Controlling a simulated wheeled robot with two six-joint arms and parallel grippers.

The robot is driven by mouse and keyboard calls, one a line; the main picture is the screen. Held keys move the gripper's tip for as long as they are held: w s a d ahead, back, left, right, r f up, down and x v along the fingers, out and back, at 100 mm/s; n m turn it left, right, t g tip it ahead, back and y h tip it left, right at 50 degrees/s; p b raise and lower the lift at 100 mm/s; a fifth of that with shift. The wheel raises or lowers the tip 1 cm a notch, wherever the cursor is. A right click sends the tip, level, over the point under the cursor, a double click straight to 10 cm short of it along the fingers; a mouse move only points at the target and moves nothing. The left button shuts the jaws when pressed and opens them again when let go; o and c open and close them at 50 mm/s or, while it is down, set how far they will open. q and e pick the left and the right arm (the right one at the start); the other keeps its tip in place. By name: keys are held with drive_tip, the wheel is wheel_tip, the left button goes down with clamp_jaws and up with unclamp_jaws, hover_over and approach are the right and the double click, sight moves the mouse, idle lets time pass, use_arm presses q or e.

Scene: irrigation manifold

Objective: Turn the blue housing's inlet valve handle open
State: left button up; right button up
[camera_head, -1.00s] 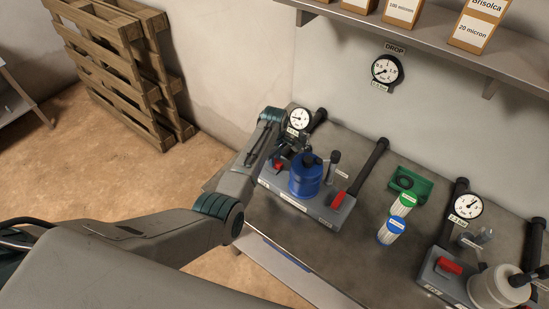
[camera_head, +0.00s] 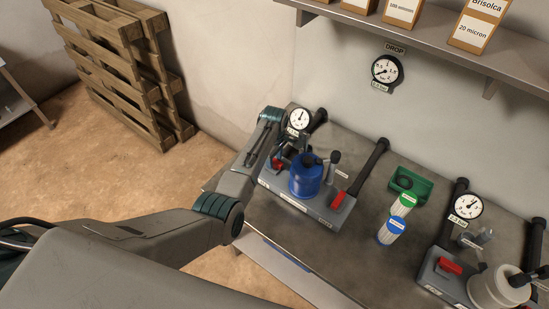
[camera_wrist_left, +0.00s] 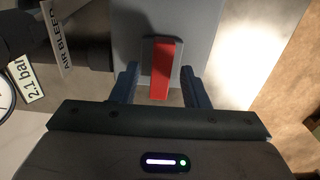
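The blue housing (camera_head: 306,180) stands upright on a grey base (camera_head: 318,209) on the bench. A red handle (camera_head: 278,164) sits at the left end of this base, partly hidden by my left gripper (camera_head: 287,155). In the left wrist view, the red handle (camera_wrist_left: 162,68) lies between the two fingers of my left gripper (camera_wrist_left: 160,88), with a gap on each side. The fingers are apart and hold nothing. A second red handle (camera_head: 338,200) is at the right end of the same base. My right gripper is not in view.
A gauge (camera_head: 298,118) stands behind the blue housing; its tag reads 2.1 bar in the left wrist view (camera_wrist_left: 25,80). Filter cartridges (camera_head: 396,219) and a green tray (camera_head: 410,183) stand to the right. A white housing (camera_head: 497,287) is at the far right.

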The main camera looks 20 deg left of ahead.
sight(274, 160)
use_arm(q)
wheel_tip(274, 160, up, 11)
drive_tip(key=b, duration=0.3)
idle(0.4)
drive_tip(key=shift+f, duration=0.1)
